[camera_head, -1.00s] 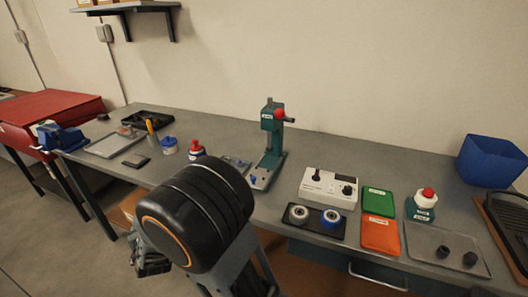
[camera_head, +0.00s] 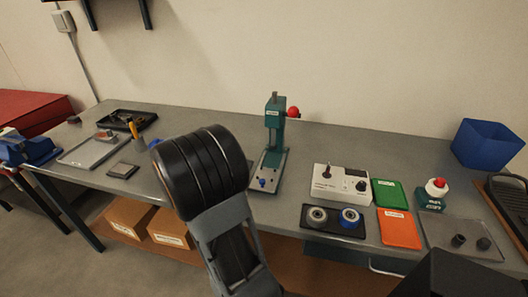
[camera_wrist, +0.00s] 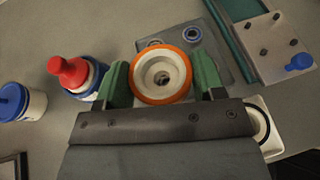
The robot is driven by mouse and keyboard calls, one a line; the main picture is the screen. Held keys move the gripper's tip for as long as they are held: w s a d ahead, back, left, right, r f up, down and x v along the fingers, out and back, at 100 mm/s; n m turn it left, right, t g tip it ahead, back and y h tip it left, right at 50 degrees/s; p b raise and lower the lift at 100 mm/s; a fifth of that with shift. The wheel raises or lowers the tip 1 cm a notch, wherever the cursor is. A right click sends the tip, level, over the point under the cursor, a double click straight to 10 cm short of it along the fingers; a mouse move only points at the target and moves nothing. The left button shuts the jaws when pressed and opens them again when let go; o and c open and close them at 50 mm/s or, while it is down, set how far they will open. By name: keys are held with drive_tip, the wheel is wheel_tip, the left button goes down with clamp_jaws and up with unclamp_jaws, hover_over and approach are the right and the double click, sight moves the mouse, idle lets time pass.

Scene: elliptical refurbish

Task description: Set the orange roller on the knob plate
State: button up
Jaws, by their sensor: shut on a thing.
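The orange roller (camera_wrist: 182,92), a white ring-shaped wheel with an orange rim and a dark centre hole, sits between the green fingers of my gripper (camera_wrist: 162,80) in the wrist view. My gripper is shut on it. A metal plate with a blue knob (camera_wrist: 273,44) and several dark holes or studs lies at the upper right, apart from the roller. I take it as the knob plate; in the head view it is the base (camera_head: 267,171) of the green press. My black arm hides the gripper and roller in the head view.
A grey tray with small rings (camera_wrist: 216,48) lies just beyond the roller. A red-capped bottle (camera_wrist: 70,72) and a blue-capped jar (camera_wrist: 22,102) stand left. The green press column (camera_head: 273,125) rises behind the plate. A white control box (camera_head: 340,183) and a two-roller tray (camera_head: 331,233) are right.

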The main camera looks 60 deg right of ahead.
sight(264, 176)
drive_tip(key=s+d+m+g, duration=0.1)
drive_tip(key=s+d, duration=0.1)
drive_tip(key=s+d+r+m+g, duration=0.1)
drive_tip(key=s+g, duration=0.1)
drive_tip(key=s+d+m+g, duration=0.1)
drive_tip(key=s+d+m, duration=0.1)
drive_tip(key=shift+s+d+r+g+y, duration=0.15)
drive_tip(key=shift+s+d+g+y, duration=0.15)
drive_tip(key=shift+s+d+g, duration=0.1)
drive_tip(key=s+d+m+g, duration=0.1)
drive_tip(key=s, duration=0.1)
drive_tip(key=s+d+m+g+y, duration=0.1)
drive_tip(key=s+m+g, duration=0.1)
drive_tip(key=s, duration=0.1)
drive_tip(key=s+d+m+g+y, duration=0.1)
drive_tip(key=s+g, duration=0.1)
drive_tip(key=shift+s+d+r+m+p, duration=0.1)
drive_tip(key=shift+s+r+m+p, duration=0.15)
drive_tip(key=shift+s+m+p, duration=0.15)
drive_tip(key=shift+s+y, duration=0.3)
drive_tip(key=shift+s+d+f+m+b, duration=0.1)
drive_tip(key=shift+s+f+m+b, duration=0.05)
drive_tip(key=shift+f+m+b, duration=0.2)
wheel_tip(264, 176, down, 5)
drive_tip(key=b, duration=0.4)
drive_tip(key=shift+b, duration=0.35)
drive_tip(key=shift+f, duration=0.1)
